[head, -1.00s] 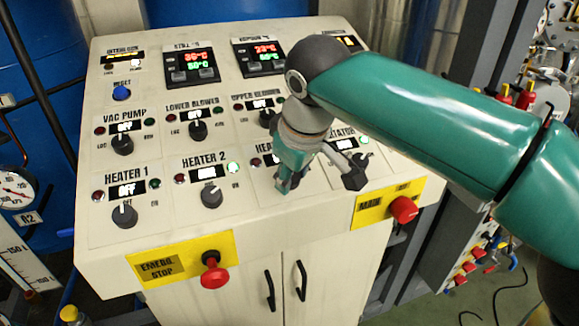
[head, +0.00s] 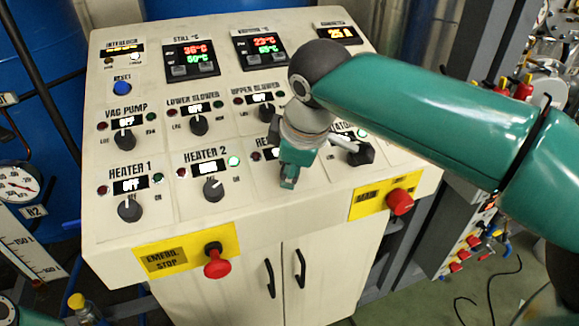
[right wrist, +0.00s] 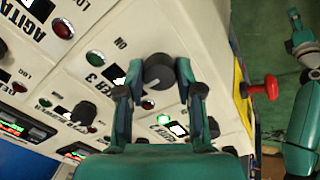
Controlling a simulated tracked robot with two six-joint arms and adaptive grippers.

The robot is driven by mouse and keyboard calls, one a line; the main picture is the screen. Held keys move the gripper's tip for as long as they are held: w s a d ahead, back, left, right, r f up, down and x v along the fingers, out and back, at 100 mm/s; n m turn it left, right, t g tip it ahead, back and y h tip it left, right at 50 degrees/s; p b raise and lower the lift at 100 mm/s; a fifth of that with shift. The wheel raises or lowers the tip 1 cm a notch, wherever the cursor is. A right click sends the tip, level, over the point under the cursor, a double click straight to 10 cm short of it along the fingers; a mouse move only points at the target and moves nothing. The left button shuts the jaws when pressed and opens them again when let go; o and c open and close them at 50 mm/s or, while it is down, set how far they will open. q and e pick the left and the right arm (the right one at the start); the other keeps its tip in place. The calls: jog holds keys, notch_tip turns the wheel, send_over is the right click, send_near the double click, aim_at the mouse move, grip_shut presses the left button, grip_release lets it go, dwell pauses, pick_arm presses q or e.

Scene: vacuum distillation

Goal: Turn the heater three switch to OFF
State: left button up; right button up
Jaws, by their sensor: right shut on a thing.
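The heater three switch is a dark round knob (right wrist: 158,72) on the sloped cream panel, in the right wrist view. My right gripper (right wrist: 160,85) has one finger on each side of this knob and is shut on it. In the head view my right gripper (head: 288,180) covers the knob and most of the heater 3 label. The heater 3 display (right wrist: 118,75) is partly visible, but its text cannot be read. My left arm shows at the right of the right wrist view, with its gripper end (right wrist: 294,20) small and its fingers unclear.
The heater 2 knob (head: 213,190) and heater 1 knob (head: 129,209) lie to the left. The agitator knob (head: 361,154) is close on the right. A red emergency stop button (head: 217,263) and a red main switch (head: 400,201) stick out from the front edge.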

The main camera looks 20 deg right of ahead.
jog(key=o, duration=1.2)
jog(key=shift+c, duration=0.2)
jog(key=v, duration=1.2)
jog(key=shift+f, duration=0.1)
